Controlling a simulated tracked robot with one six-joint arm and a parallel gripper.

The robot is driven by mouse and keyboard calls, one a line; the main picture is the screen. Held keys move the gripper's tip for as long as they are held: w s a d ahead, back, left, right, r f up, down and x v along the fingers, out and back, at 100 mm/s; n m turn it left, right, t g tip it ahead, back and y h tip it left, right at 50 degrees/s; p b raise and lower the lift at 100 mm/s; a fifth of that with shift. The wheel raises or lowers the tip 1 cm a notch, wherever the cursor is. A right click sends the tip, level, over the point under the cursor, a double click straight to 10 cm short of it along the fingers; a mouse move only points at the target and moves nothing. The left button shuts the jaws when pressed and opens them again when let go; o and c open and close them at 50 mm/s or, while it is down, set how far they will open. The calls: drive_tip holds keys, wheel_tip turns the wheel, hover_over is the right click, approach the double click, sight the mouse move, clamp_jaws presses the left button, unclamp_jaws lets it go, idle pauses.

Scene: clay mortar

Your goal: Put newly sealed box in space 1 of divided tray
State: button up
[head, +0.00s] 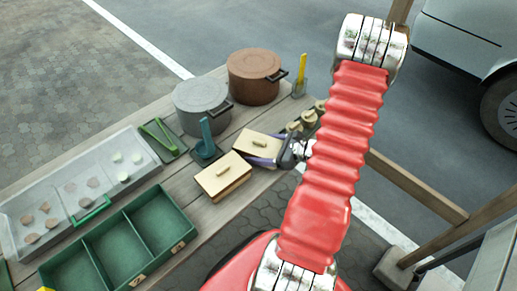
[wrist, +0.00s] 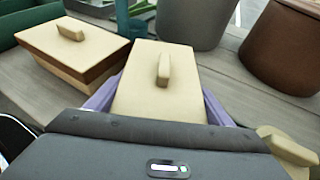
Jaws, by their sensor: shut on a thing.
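My gripper (head: 270,149) is shut on a cream-lidded box (head: 254,143), with its purple fingers on either side of it. The held box also shows in the wrist view (wrist: 150,98), its lid on and a small bar handle on top. I cannot tell whether it is lifted off the table. A second lidded box (head: 222,180) stands beside it, apart, and shows brown sides in the wrist view (wrist: 85,52). The green divided tray (head: 105,226) lies at the lower left with its compartments empty where visible. Its front labels are too small to read.
A grey pot (head: 201,104) and a brown pot (head: 254,77) stand behind the boxes. A teal tool (head: 207,139) stands in a holder. A clear-covered case (head: 75,190) with round pieces lies behind the tray. Cream knobbed pieces (head: 309,118) sit beside my arm.

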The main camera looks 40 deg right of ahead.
sight(277, 150)
drive_tip(key=o, duration=1.2)
drive_tip(key=v, duration=1.2)
